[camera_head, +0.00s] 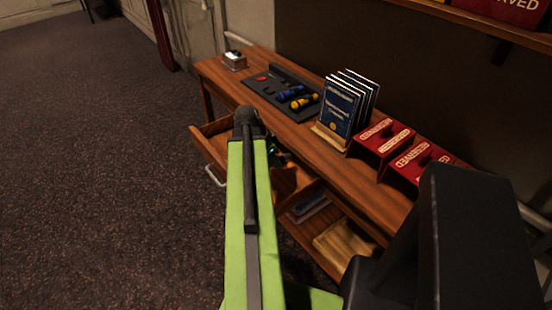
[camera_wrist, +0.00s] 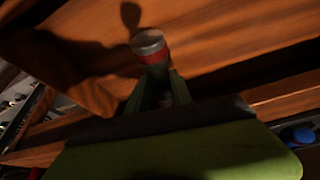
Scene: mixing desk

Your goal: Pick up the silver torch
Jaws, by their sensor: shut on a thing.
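The silver torch (camera_wrist: 151,46) shows in the wrist view as a short cylinder with a pale round end and a red band. It stands between the fingers of my gripper (camera_wrist: 158,92), which is shut on it. Its lower part is hidden by the fingers. Wooden surfaces lie behind it, with shadows across them. In the head view my green arm reaches over the open drawer and hides most of the gripper; the torch cannot be made out there.
The open drawer (camera_head: 206,148) juts from the wooden desk (camera_head: 335,168). A dark mat (camera_head: 262,87) on top bears a blue torch (camera_head: 291,92) and a yellow torch (camera_head: 304,101). Upright blue books (camera_head: 343,108) and red reserved signs (camera_head: 384,137) stand to the right. Open carpet lies left.

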